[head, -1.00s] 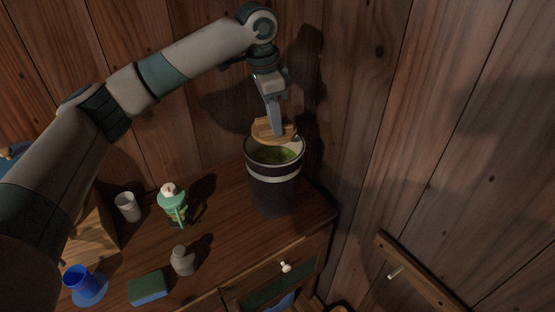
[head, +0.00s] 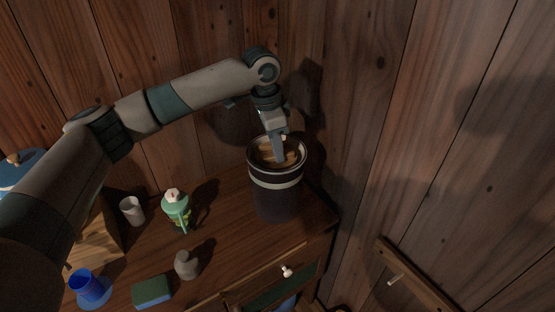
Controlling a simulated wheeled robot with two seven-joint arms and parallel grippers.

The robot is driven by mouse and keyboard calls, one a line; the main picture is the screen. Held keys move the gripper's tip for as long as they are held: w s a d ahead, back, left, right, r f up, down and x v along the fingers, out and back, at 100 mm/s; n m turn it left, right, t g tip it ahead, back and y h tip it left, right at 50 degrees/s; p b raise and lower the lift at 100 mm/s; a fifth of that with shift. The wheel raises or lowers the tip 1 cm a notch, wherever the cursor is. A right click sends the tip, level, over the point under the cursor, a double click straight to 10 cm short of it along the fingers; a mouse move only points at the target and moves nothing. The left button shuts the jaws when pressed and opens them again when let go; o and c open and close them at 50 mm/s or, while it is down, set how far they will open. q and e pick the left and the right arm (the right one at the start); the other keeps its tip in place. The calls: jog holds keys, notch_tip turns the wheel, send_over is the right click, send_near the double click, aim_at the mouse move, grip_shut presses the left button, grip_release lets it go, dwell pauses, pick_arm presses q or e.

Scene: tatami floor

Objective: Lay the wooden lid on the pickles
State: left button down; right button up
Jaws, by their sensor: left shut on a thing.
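The wooden lid (head: 291,158) is a round brown disc inside the mouth of the dark crock (head: 275,200), a little below its pale rim. My left gripper (head: 279,157) points down into the crock and is shut on the lid. The green pickles are hidden under the lid; I cannot tell whether the lid touches them. My right gripper is not in view.
The crock stands at the right end of a wooden cabinet top, near the wall.

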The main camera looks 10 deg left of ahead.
aim_at(271, 156)
pick_arm(q)
jog(key=shift+f+p, duration=0.6)
jog(key=shift+f, duration=1.25)
jog(key=c, duration=1.9)
grip_release()
jog(key=shift+f, duration=0.1)
jog(key=shift+o, duration=0.2)
jog(key=shift+r, duration=0.4)
jog(key=r+b, duration=0.1)
jog(key=r, duration=0.2)
jog(key=a+r+b, duration=0.1)
jog(key=r, duration=0.3)
jog(key=s+r+b, duration=0.1)
jog(key=r, duration=0.3)
jog(key=shift+a+r, duration=0.15)
jog(key=shift+a, duration=0.1)
